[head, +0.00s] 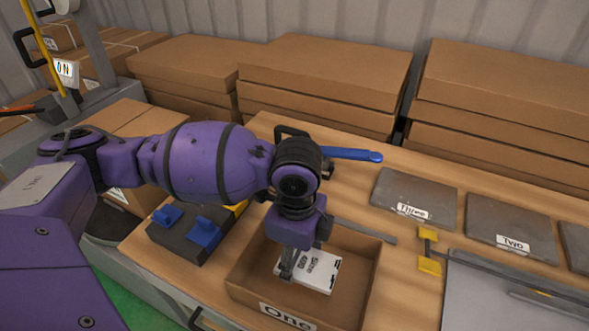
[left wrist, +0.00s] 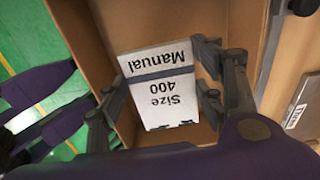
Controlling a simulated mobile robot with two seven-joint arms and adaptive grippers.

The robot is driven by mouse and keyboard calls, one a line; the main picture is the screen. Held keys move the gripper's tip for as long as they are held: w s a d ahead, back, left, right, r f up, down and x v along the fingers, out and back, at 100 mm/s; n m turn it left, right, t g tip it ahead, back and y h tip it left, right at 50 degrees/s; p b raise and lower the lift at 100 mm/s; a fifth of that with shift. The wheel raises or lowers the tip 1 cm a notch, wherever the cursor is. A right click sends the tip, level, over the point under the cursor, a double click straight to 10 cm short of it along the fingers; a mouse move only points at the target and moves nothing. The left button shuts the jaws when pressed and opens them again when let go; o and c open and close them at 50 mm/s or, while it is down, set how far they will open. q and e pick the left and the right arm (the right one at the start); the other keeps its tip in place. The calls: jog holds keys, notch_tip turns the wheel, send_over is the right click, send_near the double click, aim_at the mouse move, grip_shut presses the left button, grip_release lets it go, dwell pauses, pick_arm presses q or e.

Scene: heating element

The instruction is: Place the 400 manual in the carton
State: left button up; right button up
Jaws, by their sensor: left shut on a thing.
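The 400 manual (head: 314,271) is a white booklet; its label in the left wrist view (left wrist: 167,98) reads "Size 400 Manual", upside down. My left gripper (head: 288,268) is shut on it, with fingers at both sides of the booklet in the left wrist view. The manual is at the opening of the open brown carton (head: 352,300) labelled "One". Whether it touches the carton floor I cannot tell. The gripper hides part of the manual in the head view. My right gripper is not in view.
Left of the carton is a dark block with blue clips (head: 188,236). Grey plates labelled "Three" (head: 414,196) and "Two" (head: 510,228) lie to the right. A blue-handled tool (head: 352,155) lies behind my arm. Stacked flat boxes (head: 325,75) line the back.

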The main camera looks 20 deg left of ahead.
pick_arm(q)
jog(key=shift+w+a+f, duration=0.15)
jog(key=shift+a+f, duration=0.25)
jog(key=shift+f, duration=0.2)
jog(key=shift+w+a+f, duration=0.1)
jog(key=shift+a+f, duration=0.3)
jog(key=shift+f, duration=0.2)
jog(key=shift+w+a+f, duration=0.1)
jog(key=shift+a+f, duration=0.15)
jog(key=shift+f, duration=0.1)
jog(key=shift+w+a+f, duration=0.25)
jog(key=shift+a+f, duration=0.55)
jog(key=shift+f, duration=0.2)
notch_tip(320, 180, down, 3)
jog(key=shift+d+r+b, duration=0.15)
jog(key=shift+b, duration=0.25)
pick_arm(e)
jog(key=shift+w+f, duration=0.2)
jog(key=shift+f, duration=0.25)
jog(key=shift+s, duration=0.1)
pick_arm(q)
jog(key=o, duration=1.3)
